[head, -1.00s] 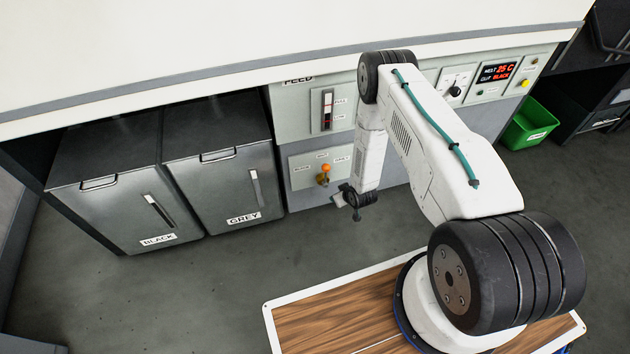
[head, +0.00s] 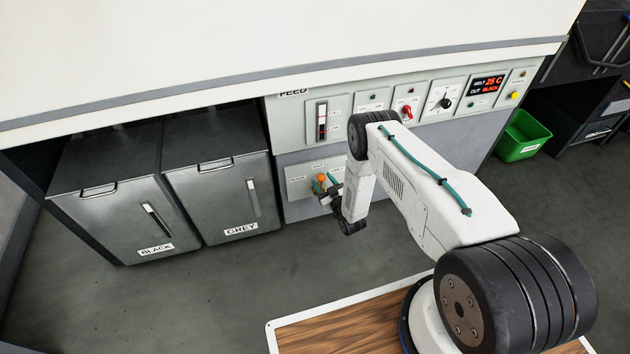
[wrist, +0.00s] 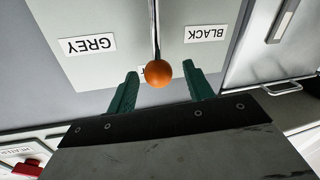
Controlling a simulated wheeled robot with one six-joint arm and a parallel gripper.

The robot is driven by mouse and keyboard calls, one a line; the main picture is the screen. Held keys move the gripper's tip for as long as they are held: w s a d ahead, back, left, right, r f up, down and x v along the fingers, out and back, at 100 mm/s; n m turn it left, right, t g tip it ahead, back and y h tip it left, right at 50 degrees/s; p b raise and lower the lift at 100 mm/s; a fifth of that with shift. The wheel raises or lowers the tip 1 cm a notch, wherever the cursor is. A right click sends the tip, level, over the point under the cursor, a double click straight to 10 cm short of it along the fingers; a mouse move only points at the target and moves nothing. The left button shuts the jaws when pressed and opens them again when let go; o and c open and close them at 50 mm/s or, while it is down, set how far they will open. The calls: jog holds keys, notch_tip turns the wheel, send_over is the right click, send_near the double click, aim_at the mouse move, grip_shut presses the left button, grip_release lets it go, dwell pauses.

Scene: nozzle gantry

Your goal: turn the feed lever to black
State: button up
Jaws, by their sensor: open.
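The feed lever (head: 320,184) is on a pale plate on the machine front, left of my gripper in the head view. In the wrist view its round orange knob (wrist: 158,74) ends a thin stem, midway between the BLACK label (wrist: 206,34) and the GREY label (wrist: 87,44). A third label behind the knob is mostly hidden. My gripper (wrist: 158,88) is open, with one green finger on each side of the knob. Gaps show between the knob and both fingers. The gripper also shows in the head view (head: 328,187), partly hidden by my wrist.
Two grey bins, marked BLACK (head: 110,205) and GREY (head: 215,190), stand left of the lever plate. Above it are the feed gauge (head: 322,120), a red switch (head: 406,111), a dial and a display reading "25 C" and "OUT BLACK". A green bin (head: 522,135) stands at the right.

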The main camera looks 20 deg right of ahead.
jog(key=shift+w+a, duration=0.1)
jog(key=shift+w, duration=1.05)
